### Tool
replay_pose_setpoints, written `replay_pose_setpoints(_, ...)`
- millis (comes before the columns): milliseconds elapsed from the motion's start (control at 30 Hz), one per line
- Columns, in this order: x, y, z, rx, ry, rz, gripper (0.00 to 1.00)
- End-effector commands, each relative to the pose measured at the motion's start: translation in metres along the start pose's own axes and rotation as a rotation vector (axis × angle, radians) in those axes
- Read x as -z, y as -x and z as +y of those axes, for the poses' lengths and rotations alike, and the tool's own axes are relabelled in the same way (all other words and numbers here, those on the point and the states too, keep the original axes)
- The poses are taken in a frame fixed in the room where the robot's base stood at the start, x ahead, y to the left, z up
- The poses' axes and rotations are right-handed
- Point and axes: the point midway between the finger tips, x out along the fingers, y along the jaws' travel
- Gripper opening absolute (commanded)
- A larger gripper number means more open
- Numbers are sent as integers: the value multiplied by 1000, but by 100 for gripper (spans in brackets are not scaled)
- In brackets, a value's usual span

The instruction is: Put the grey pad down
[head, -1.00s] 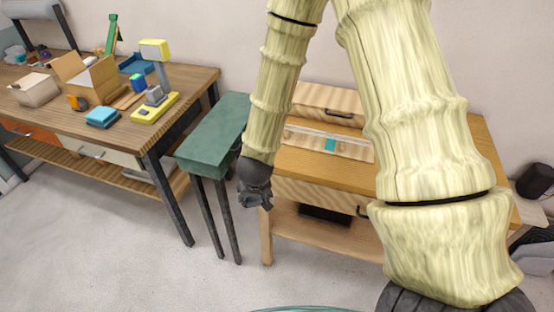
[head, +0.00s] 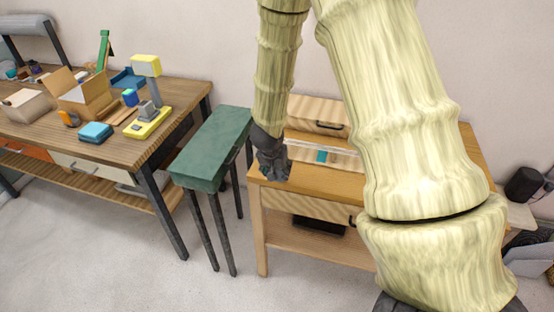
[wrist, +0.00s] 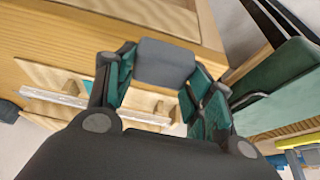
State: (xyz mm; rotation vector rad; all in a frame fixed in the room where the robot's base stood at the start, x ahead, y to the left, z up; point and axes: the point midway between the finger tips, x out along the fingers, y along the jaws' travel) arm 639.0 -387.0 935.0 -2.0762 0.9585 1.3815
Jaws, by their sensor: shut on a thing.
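The grey pad (wrist: 165,62) sits between the fingertips of my gripper (wrist: 158,78) in the wrist view, with its flat face showing. My gripper is shut on it. In the head view my gripper (head: 273,166) is at the left front corner of the light wooden table (head: 345,185), beside the green stand. The pad cannot be told apart from the dark fingers there. In the wrist view the wooden tabletop (wrist: 40,30) lies beyond the pad. I cannot tell how high the pad is above it.
A pale rod (head: 345,158) with a teal block (head: 321,156) lies in front of a wooden drawer box (head: 318,112) on the table. The green stand (head: 215,145) is close on the left. A cluttered workbench (head: 150,150) stands farther left.

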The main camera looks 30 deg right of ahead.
Motion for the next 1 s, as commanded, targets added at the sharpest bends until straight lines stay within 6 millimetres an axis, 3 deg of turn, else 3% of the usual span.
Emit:
replay_pose_setpoints(200,40,-17,-11,-2,0,1,34)
replay_pose_setpoints(433,63,-32,-18,0,1,0,34)
replay_pose_setpoints(1000,52,-67,-20,1,1,-1,34)
